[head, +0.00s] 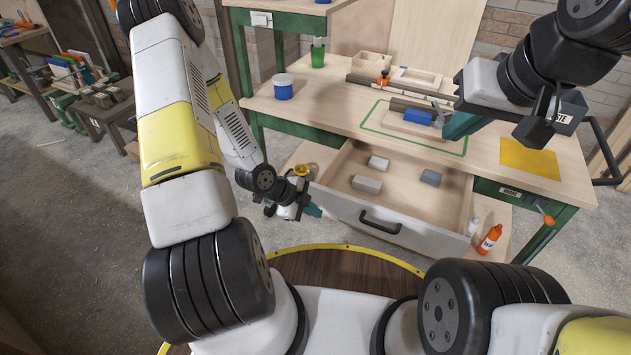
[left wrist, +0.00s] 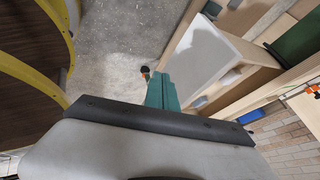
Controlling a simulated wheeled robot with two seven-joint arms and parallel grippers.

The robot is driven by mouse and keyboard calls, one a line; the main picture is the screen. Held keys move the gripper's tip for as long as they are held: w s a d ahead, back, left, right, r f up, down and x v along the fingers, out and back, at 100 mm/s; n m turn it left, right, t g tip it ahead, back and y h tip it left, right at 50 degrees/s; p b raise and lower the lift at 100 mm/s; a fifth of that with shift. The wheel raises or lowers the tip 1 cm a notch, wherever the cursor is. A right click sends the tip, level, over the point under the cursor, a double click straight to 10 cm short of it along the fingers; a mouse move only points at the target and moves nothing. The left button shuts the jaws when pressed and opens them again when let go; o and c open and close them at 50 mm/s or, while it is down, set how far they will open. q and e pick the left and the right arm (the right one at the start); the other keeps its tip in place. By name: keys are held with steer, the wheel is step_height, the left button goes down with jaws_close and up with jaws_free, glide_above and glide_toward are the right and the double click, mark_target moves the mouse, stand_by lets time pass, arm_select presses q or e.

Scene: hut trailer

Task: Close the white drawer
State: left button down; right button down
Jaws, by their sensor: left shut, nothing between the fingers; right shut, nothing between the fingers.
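The white drawer (head: 395,233) is pulled out from under the workbench, with a black handle (head: 380,222) on its front. Three grey blocks lie inside it. Its pale front (left wrist: 200,52) also shows in the left wrist view. My left gripper (head: 314,211) is shut and empty at the left end of the drawer front; its green fingers (left wrist: 162,92) are beside the drawer in the left wrist view. I cannot tell whether they touch it. My right gripper (head: 459,126) is shut and empty above the bench top, beside a blue block (head: 418,116).
The wooden workbench (head: 330,108) holds a blue-and-white tub (head: 283,87), a green cup (head: 318,56), wooden trays and a yellow sheet (head: 530,158). An orange bottle (head: 490,239) and a white bottle (head: 473,227) stand right of the drawer.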

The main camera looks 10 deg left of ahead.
arm_select(q)
steer(key=w+d+f, duration=0.2)
steer(key=w, duration=0.1)
steer(key=w+d+f, duration=0.1)
steer(key=w, duration=0.1)
steer(key=shift+d+f, duration=0.15)
steer(key=shift+f, duration=0.1)
steer(key=shift+w, duration=0.15)
steer(key=shift+d, duration=0.1)
